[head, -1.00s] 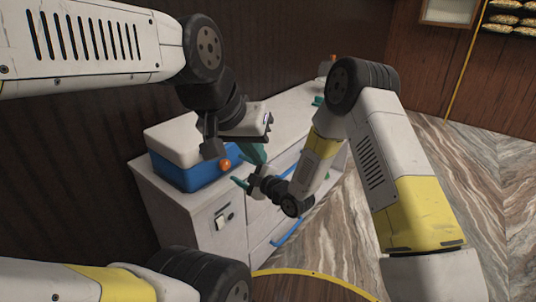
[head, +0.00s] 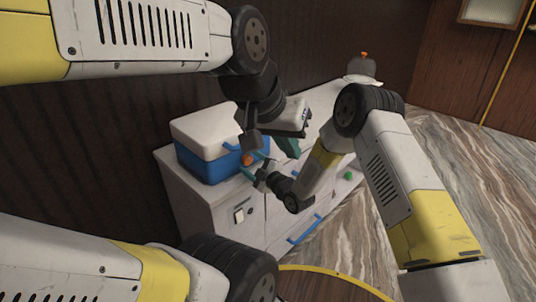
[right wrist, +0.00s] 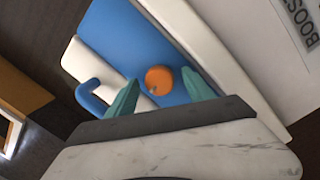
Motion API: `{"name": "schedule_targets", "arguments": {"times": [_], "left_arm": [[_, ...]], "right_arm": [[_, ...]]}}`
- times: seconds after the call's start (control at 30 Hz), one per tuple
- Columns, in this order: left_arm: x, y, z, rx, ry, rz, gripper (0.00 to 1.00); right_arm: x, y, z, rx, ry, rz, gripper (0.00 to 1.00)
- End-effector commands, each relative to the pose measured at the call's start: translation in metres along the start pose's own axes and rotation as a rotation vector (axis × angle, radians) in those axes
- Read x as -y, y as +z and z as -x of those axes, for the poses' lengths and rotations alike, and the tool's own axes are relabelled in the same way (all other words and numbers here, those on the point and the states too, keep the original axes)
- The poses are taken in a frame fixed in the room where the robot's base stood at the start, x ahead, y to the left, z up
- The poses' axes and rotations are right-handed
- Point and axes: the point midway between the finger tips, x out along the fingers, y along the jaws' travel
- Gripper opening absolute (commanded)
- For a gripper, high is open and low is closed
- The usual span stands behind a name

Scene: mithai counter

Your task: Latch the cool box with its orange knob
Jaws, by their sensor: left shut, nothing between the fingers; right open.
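The cool box (head: 205,160) has a blue body and a white lid (head: 205,130), which lies down on it. Its round orange knob (head: 247,159) is on the blue front and shows in the right wrist view (right wrist: 159,80). My right gripper (head: 256,166) is open close in front of the knob. In the right wrist view its two teal fingers (right wrist: 160,95) stand on either side of the knob, which appears just beyond the tips; contact cannot be told. My left gripper (head: 290,147) is shut and empty, above and right of the knob, hiding part of the box's right side.
The box stands on a pale cabinet (head: 195,200) with blue drawer handles (head: 305,230) and a switch (head: 239,215) on its end. A grey item with an orange top (head: 362,66) stands at the far end. A dark wall runs behind.

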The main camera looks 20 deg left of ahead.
Motion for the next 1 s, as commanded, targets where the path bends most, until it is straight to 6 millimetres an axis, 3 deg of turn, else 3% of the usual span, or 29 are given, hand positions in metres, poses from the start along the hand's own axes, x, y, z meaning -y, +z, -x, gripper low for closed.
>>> {"name": "schedule_targets", "arguments": {"times": [0.13, 0.43, 0.77, 1.0], "left_arm": [[0.0, 0.0, 0.0, 0.0, 0.0, 0.0, 0.0], [0.0, 0.0, -0.0001, 0.0, 0.0, 0.0, 0.0], [0.0, 0.0, 0.0, 0.0, 0.0, 0.0, 0.0], [0.0, 0.0, 0.0, 0.0, 0.0, 0.0, 0.0]], "right_arm": [[0.0001, -0.0001, 0.0002, 0.0, 0.0, 0.0, 0.59], [-0.0001, -0.0003, 0.0003, 0.0, 0.0, 0.0, 0.0], [-0.0005, -0.0006, 0.0004, 0.001, -0.003, -0.047, 0.0], [-0.0012, -0.0005, 0.0006, 0.009, -0.014, -0.192, 0.0]]}}
